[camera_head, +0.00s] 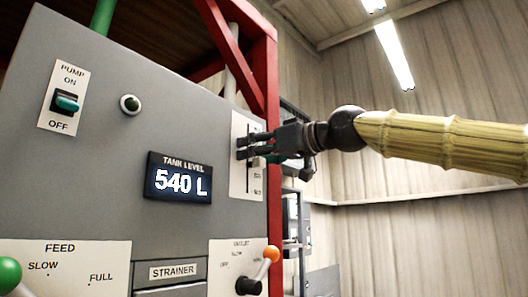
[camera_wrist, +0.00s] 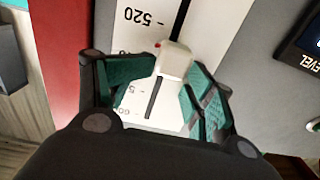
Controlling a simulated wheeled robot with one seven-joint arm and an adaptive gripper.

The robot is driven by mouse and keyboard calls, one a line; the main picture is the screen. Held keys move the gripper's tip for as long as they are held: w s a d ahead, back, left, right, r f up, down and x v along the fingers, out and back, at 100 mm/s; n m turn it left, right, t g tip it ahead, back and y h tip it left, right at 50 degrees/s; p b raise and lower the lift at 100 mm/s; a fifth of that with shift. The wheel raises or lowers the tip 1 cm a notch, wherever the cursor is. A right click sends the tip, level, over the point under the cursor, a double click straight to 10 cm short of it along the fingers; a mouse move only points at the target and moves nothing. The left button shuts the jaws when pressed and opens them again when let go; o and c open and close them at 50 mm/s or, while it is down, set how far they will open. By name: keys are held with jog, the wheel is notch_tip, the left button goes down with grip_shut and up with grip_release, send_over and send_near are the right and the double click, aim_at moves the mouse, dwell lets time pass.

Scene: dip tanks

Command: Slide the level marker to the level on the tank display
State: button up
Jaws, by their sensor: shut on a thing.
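The tank display (camera_head: 180,180) reads 540 L on the grey panel. To its right is a white scale plate (camera_head: 241,184) with a dark vertical slot. My gripper (camera_head: 243,147) reaches the plate from the right and hides the marker there. In the wrist view, my gripper (camera_wrist: 173,75) is shut on the pale level marker (camera_wrist: 176,60), which sits on the slot. Its small red pointer lies a little below the printed 520 in that picture, where the lettering is upside down. Other scale numbers, between the fingers, are partly hidden, so the exact reading cannot be told.
A pump switch (camera_head: 66,103) and a round button (camera_head: 130,103) are at upper left. An orange-knobbed lever (camera_head: 266,262) stands below the plate, and a green knob (camera_head: 8,274) at lower left. A red post (camera_head: 273,200) edges the panel's right side.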

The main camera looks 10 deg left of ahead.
jog(key=shift+s, duration=0.25)
jog(key=shift+s+d+r, duration=0.1)
jog(key=shift+d, duration=0.35)
jog(key=shift+a, duration=0.1)
jog(key=v, duration=1.2)
